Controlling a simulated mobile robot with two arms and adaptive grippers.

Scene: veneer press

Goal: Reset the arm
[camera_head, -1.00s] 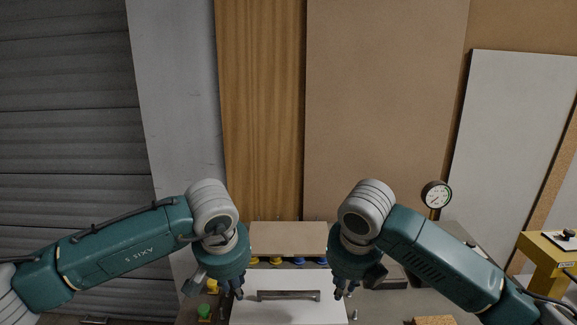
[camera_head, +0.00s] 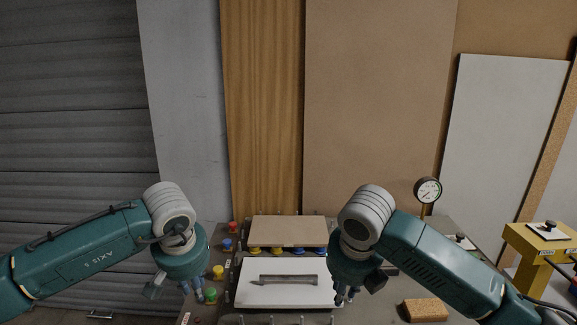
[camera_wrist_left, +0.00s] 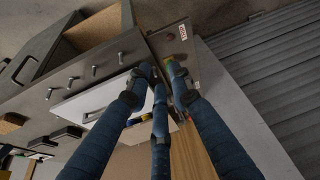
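My left gripper (camera_head: 197,292) hangs fingers-down over the left side of the bench, left of the white panel and near the green button. In the left wrist view its dark blue fingers (camera_wrist_left: 158,78) stand apart with nothing between them. My right gripper (camera_head: 345,296) points down at the right edge of the white panel. Its fingers are small and partly shaded, so their opening cannot be told. I see no object held in it.
The white panel (camera_head: 262,297) carries a grey handle bar (camera_head: 288,280). Behind it lies a tan board (camera_head: 289,231). Red (camera_head: 233,227), blue (camera_head: 227,244), yellow (camera_head: 218,271) and green (camera_head: 210,295) buttons line the left. A gauge (camera_head: 428,190), cork block (camera_head: 426,310) and yellow stand (camera_head: 541,249) are right.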

